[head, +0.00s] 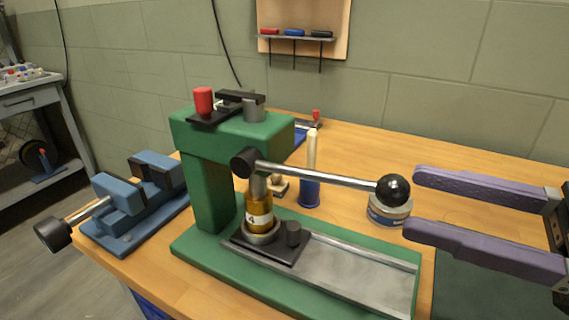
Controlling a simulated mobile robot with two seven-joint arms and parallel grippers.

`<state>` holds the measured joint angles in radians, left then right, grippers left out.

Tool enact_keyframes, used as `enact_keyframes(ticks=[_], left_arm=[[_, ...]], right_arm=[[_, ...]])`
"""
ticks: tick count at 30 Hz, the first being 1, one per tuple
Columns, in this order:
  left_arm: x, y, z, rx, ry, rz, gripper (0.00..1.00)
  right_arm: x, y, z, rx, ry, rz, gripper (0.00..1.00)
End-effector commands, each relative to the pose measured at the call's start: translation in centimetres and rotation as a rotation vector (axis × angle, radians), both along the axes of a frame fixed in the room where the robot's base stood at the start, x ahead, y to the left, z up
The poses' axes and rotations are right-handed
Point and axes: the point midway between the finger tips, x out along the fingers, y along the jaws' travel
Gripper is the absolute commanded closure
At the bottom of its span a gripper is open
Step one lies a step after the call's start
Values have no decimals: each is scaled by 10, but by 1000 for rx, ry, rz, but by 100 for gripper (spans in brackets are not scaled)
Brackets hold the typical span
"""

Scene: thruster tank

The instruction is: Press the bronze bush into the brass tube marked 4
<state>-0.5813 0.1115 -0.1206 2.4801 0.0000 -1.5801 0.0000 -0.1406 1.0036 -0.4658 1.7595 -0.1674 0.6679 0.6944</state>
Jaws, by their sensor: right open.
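A green press (207,190) stands on the wooden bench. Its lever (315,175) reaches right, close to level, and ends in a black ball knob (393,190). A brass-coloured tube (259,230) with a white label that seems to read 4 stands upright in a grey ring on a black plate (265,248), under the ram (258,187). The ram's lower end is at or very near the tube's top. I cannot make out the bronze bush separately there. My right gripper (410,203) is open and empty, with purple fingers just right of the knob, one higher and one lower in the picture. My left gripper is out of view.
A blue vise (135,205) sits at the bench's left edge. A round tin (389,215) stands behind the knob. A blue tool with a pale wooden handle (311,155) stands behind the lever. Bare bench (370,145) lies towards the wall.

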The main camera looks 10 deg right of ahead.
Motion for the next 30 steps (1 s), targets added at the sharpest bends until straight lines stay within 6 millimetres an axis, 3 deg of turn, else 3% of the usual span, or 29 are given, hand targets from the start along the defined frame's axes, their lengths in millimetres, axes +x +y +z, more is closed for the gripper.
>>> enact_keyframes(ticks=[5,18,30], left_arm=[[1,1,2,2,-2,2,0],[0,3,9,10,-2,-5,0],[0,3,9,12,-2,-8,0]], right_arm=[[10,15,3,4,-5,3,42],[50,77,2,4,-3,2,42],[53,83,1,0,-1,1,44]])
